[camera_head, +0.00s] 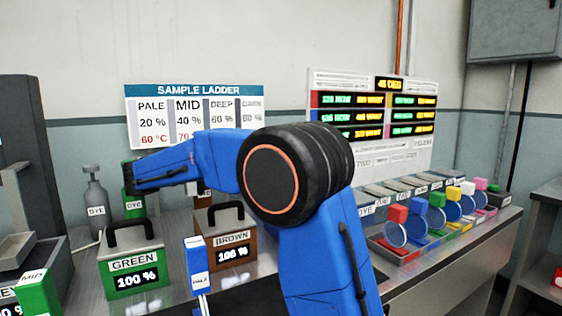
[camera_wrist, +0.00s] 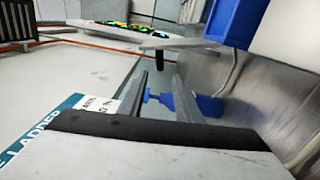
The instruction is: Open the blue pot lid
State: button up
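No pot marked blue shows clearly; my blue arm covers the middle of the head view. Two pots with black lid handles stand on the bench: one labelled GREEN (camera_head: 134,263) at the left and one labelled BROWN (camera_head: 233,240) beside it. Both lids look closed. My gripper is not clear in the head view. In the wrist view, the two grey fingers of my gripper (camera_wrist: 161,98) stand apart. A thin blue piece shows between or behind them, and I cannot tell what it is.
The SAMPLE LADDER board (camera_head: 160,118) and a lit display panel (camera_head: 372,120) are at the wall. A grey dye bottle (camera_head: 95,205) stands back left. A blue-and-white PALE box (camera_head: 198,265) stands between the pots. Several coloured modules with discs (camera_head: 394,235) line the bench at right.

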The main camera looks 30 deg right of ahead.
jog(key=d, duration=1.6)
grip_shut()
